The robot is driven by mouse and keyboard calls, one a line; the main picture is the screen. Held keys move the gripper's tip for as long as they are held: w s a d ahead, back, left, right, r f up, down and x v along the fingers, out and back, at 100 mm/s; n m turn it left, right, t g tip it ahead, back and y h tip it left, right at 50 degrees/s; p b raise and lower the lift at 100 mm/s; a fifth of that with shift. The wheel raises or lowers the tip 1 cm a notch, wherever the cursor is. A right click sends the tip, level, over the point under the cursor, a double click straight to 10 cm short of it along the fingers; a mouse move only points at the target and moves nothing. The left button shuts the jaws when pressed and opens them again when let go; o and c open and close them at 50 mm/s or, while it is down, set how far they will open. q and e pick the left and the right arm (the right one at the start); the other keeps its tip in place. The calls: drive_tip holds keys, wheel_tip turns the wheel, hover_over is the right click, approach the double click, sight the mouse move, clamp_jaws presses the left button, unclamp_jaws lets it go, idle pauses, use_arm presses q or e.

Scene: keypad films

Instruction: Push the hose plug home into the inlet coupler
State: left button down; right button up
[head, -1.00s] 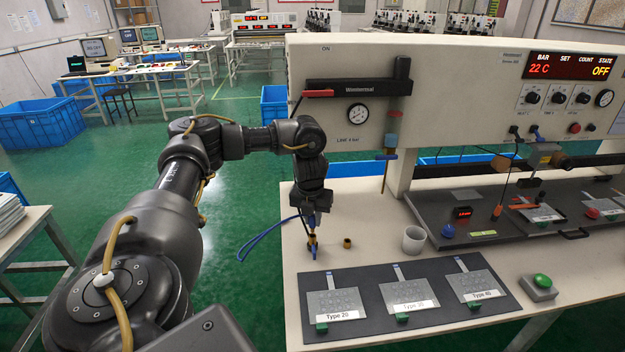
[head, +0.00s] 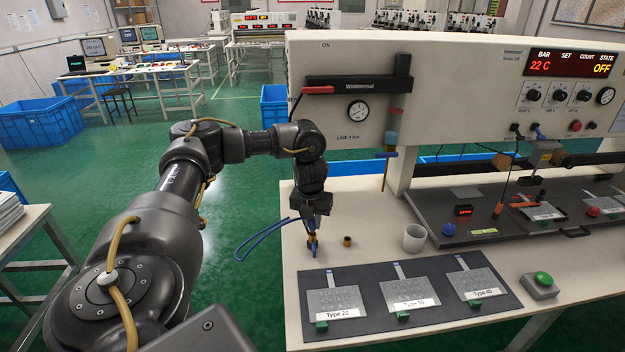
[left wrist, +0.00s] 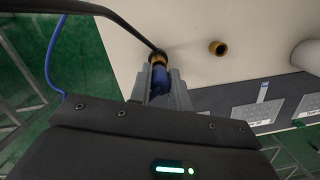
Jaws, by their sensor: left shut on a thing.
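My left gripper (head: 312,238) points down above the left end of the bench. In the left wrist view its fingers (left wrist: 158,88) are shut on the hose plug (left wrist: 158,77), which has a blue body and a brass collar at its far end. A blue hose (head: 262,237) loops out to the left of the gripper. A short, hollow brass fitting (head: 347,241), which looks like the inlet coupler, stands on the bench just right of the gripper. It also shows in the left wrist view (left wrist: 218,47). Plug and fitting are apart. My right gripper is not in view.
A white cup (head: 414,238) stands right of the brass fitting. A dark mat (head: 375,282) with several labelled plates lies in front. The press machine (head: 455,75) rises behind. A green button box (head: 540,286) is at the right. The bench's left edge is close to the gripper.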

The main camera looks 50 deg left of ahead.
use_arm(q)
drive_tip(key=shift+f+b, duration=0.3)
drive_tip(key=shift+f, duration=0.5)
drive_tip(key=c, duration=1.2)
unclamp_jaws()
drive_tip(key=shift+c, duration=0.2)
wheel_tip(320, 180, up, 11)
drive_tip(key=s+p, duration=0.1)
drive_tip(key=p, duration=0.2)
drive_tip(key=shift+s+d+f+p, duration=0.15)
drive_tip(key=shift+s+d+p, duration=0.05)
drive_tip(key=shift+d+p, duration=0.2)
